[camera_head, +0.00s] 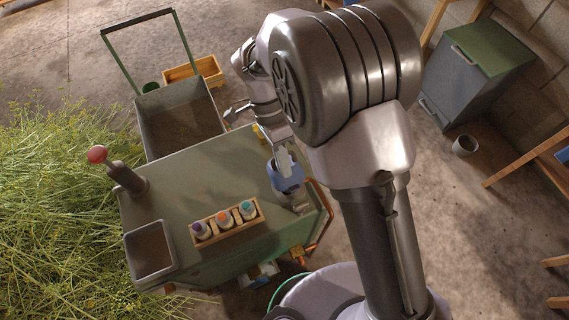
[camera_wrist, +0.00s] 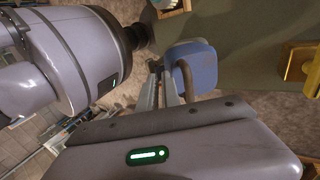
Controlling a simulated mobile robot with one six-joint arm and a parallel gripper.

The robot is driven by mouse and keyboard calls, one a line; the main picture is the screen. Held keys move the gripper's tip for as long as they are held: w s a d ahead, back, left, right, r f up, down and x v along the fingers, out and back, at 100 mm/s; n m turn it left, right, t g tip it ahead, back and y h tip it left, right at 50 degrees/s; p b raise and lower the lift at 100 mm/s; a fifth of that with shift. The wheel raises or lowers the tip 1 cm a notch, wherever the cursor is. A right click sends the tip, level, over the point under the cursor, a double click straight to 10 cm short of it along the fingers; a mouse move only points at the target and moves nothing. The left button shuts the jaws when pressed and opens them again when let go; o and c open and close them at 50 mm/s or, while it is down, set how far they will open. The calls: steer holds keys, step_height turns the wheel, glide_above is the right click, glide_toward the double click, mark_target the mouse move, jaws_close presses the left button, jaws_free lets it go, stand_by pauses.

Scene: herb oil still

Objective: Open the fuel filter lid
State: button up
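The blue lid (camera_head: 287,177), which I take for the fuel filter lid, is at the right end of the green machine top, above a grey cylindrical part. It also shows in the wrist view (camera_wrist: 198,66), with a brown curved handle (camera_wrist: 184,78) in front of it. My gripper (camera_head: 283,160) points down right at the lid. In the wrist view its two grey fingers (camera_wrist: 160,82) lie close beside the handle, with a narrow gap between them. I cannot tell whether they touch or grip the handle. Whether the lid is raised is unclear.
The green machine top (camera_head: 190,180) carries a wooden rack (camera_head: 227,226) of small bottles, a red-knobbed lever (camera_head: 98,154) and a grey bin (camera_head: 150,250). A brass fitting (camera_wrist: 300,63) stands right of the lid. Cut herbs (camera_head: 50,200) are heaped at left.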

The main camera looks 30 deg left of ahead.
steer(key=shift+s+a+f, duration=0.1)
steer(key=shift+s+f, duration=0.05)
steer(key=shift+s, duration=0.25)
steer(key=s+d+r+p+v, duration=0.1)
steer(key=p+v, duration=1.8)
steer(key=v, duration=0.1)
steer(key=shift+d, duration=0.2)
stand_by(0.5)
